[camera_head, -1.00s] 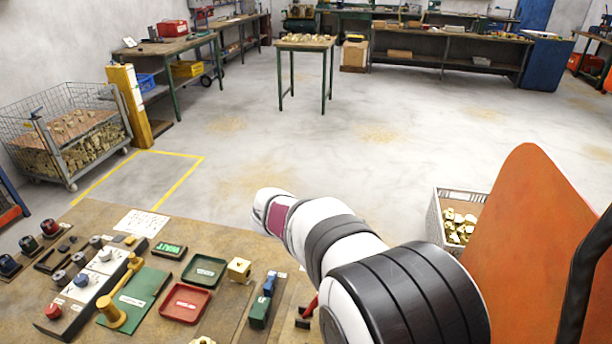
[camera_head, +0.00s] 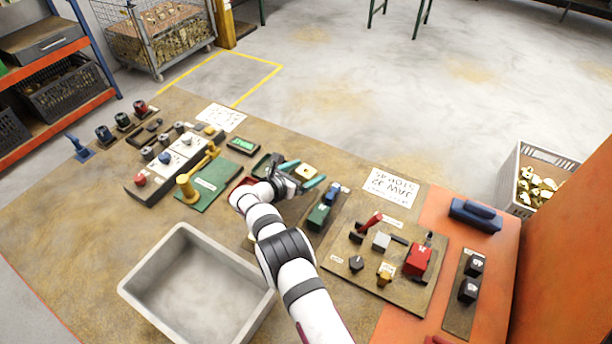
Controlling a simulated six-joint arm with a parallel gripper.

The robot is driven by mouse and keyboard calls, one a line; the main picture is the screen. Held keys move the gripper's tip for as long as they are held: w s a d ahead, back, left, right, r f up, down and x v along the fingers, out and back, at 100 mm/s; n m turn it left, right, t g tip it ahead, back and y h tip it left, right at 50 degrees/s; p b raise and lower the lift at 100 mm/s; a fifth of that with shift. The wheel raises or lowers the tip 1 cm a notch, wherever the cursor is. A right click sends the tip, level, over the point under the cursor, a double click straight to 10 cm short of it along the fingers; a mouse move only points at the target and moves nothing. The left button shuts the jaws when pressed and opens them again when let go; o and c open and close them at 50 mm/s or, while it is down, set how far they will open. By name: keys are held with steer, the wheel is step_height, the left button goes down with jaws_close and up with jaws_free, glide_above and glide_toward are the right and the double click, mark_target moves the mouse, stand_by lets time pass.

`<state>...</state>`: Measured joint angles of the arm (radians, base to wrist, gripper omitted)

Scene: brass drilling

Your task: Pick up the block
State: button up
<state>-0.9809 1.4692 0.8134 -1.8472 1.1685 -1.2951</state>
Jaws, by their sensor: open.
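A small brass-coloured block (camera_head: 306,172) rests on the brown workbench, to the right of the trays. My gripper (camera_head: 304,175) is open, with its teal-tipped fingers on either side of the block as seen from here. I cannot tell whether a finger touches it or how far the fingers are above the bench. The gripper body partly hides the green tray and the red tray (camera_head: 242,185) to its left.
An empty grey bin (camera_head: 138,288) stands at the front, left of my arm. A green and blue device (camera_head: 319,215) sits just right of the gripper. A fixture board (camera_head: 345,285) with a red lever lies farther right. A control panel (camera_head: 165,168) is at left.

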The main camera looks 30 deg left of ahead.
jaws_close()
stand_by(0.4)
steer(key=shift+r, duration=0.2)
